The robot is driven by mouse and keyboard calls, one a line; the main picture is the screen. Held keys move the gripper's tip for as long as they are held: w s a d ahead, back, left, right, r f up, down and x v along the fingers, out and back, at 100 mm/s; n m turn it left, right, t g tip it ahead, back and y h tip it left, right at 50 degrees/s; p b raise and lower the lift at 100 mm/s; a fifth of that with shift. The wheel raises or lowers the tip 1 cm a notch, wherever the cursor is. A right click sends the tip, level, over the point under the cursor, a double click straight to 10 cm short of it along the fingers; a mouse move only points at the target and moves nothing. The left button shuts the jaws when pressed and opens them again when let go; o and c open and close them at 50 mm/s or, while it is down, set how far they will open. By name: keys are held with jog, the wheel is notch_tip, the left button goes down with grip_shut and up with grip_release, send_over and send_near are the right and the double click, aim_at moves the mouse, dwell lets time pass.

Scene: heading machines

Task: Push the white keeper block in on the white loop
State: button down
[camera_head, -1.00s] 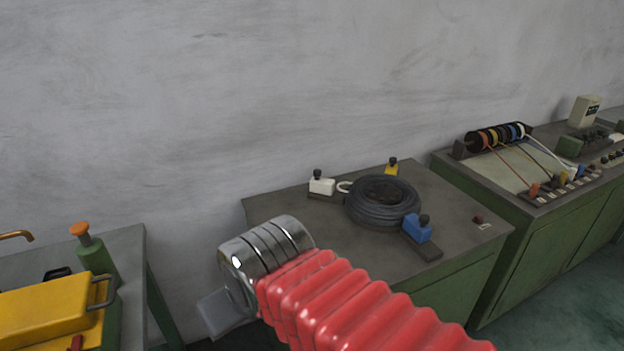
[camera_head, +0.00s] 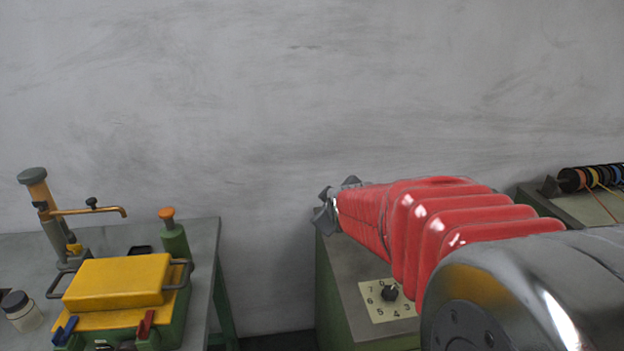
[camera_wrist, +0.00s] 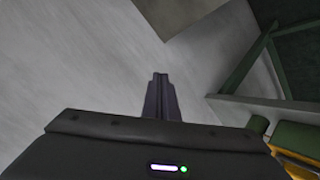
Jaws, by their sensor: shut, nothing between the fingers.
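The white keeper block and the white loop are not visible now in either view; in the head view my arm covers most of the bench top where they would be. My gripper (camera_head: 324,210) is at the end of the red-sleeved arm, in front of the wall by the left back corner of the green bench (camera_head: 345,262). In the wrist view my gripper (camera_wrist: 160,78) shows its dark fingers closed together with nothing between them. Pale wall lies beyond the fingertips.
A grey table (camera_head: 205,245) at left carries a yellow box (camera_head: 120,282), a green post with an orange knob (camera_head: 172,235) and a tap. A floor gap separates it from the bench. A dial plate (camera_head: 388,300) is on the bench, and coloured spools (camera_head: 590,178) stand at far right.

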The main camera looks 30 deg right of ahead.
jog(key=w+d+f+n+t+h, duration=0.1)
jog(key=w+d+f+n+t, duration=0.15)
jog(key=w+d, duration=0.45)
jog(key=d+f+n+t, duration=0.1)
jog(key=d+f+n, duration=0.1)
jog(key=d+f, duration=0.2)
jog(key=w+d+f+n+t, duration=0.1)
jog(key=d+f, duration=0.3)
jog(key=d, duration=0.4)
jog(key=d+f+n+t, duration=0.2)
jog(key=d+f+n, duration=0.2)
jog(key=d, duration=0.3)
jog(key=shift+w+f, duration=0.15)
jog(key=shift+f, duration=0.45)
jog(key=shift+w, duration=0.15)
jog(key=x, duration=0.9)
jog(key=shift+w+d, duration=0.1)
jog(key=shift+w, duration=0.2)
jog(key=d, duration=0.1)
jog(key=s+d, duration=0.1)
jog(key=shift+s+d, duration=0.6)
jog(key=shift+d, duration=0.1)
